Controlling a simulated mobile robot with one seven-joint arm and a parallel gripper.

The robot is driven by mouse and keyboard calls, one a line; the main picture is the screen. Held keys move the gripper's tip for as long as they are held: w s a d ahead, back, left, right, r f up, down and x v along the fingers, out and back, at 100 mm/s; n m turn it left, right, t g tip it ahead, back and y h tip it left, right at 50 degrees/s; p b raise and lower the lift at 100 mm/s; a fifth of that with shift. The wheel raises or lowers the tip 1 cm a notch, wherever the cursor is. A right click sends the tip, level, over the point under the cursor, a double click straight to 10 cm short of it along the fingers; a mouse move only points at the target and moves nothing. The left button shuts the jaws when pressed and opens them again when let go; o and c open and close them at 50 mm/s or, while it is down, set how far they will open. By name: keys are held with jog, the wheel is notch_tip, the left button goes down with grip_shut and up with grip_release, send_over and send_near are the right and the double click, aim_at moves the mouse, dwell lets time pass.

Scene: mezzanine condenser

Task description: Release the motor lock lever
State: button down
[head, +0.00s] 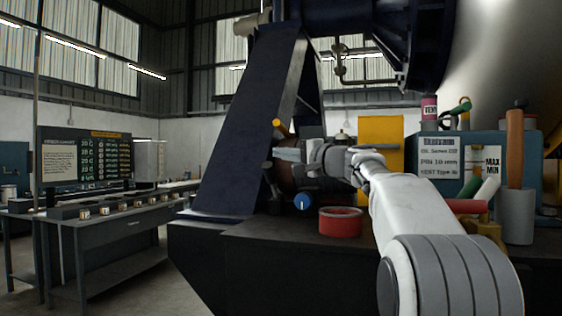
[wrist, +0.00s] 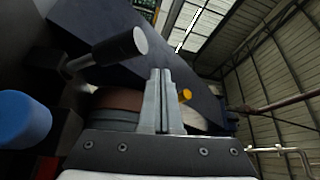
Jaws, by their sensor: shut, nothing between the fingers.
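My gripper (head: 278,154) is shut and empty, its pale fingers in front of the dark blue slanted support. In the wrist view its fingers (wrist: 161,74) lie together. A black lever with a round light-grey end (wrist: 110,47) stands left of the fingertips, apart from them in the picture. An orange-tipped handle (head: 279,126) shows just above my gripper; its orange tip (wrist: 186,95) is right of the fingers in the wrist view. A blue knob (head: 301,202) sits below my gripper. I cannot tell which of these is the motor lock lever. A brownish rounded body (wrist: 120,98) is partly hidden behind the fingers.
The slanted support (head: 245,120) rises close behind my gripper. A red round container (head: 340,222) stands on the dark bench below my arm. A yellow panel (head: 380,140) and a blue-grey box (head: 440,150) stand to the right. A workbench (head: 100,232) is at the left.

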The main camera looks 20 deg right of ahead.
jog(key=s+d+r+p, duration=0.2)
jog(key=s+d+r, duration=0.4)
jog(key=d, duration=0.3)
jog(key=shift+s+d+r+p, duration=0.15)
jog(key=shift+s+r+p, duration=0.15)
jog(key=shift+s+p, duration=0.15)
jog(key=s+a+f+n+g+h+p, duration=0.1)
jog(key=s+a+f+n+g, duration=0.35)
jog(key=a, duration=0.75)
jog(key=s+a+f+n+g, duration=0.2)
jog(key=s+a+f, duration=0.3)
jog(key=s+a, duration=0.5)
jog(key=s+d+f+n+g+h, duration=0.1)
jog(key=s+d+f+g+h, duration=0.1)
jog(key=s+f, duration=0.7)
jog(key=s+d+f+n+g+h+b, duration=0.1)
jog(key=s+f+n+h, duration=0.3)
jog(key=f, duration=0.8)
jog(key=s+d+f+m+g+h, duration=0.1)
jog(key=s+d+f+g, duration=0.1)
jog(key=s+f, duration=0.75)
notch_tip(320, 180, up, 16)
jog(key=w+p, duration=0.1)
jog(key=p, duration=1.6)
jog(key=shift+w+a, duration=0.2)
jog(key=shift+w, duration=0.05)
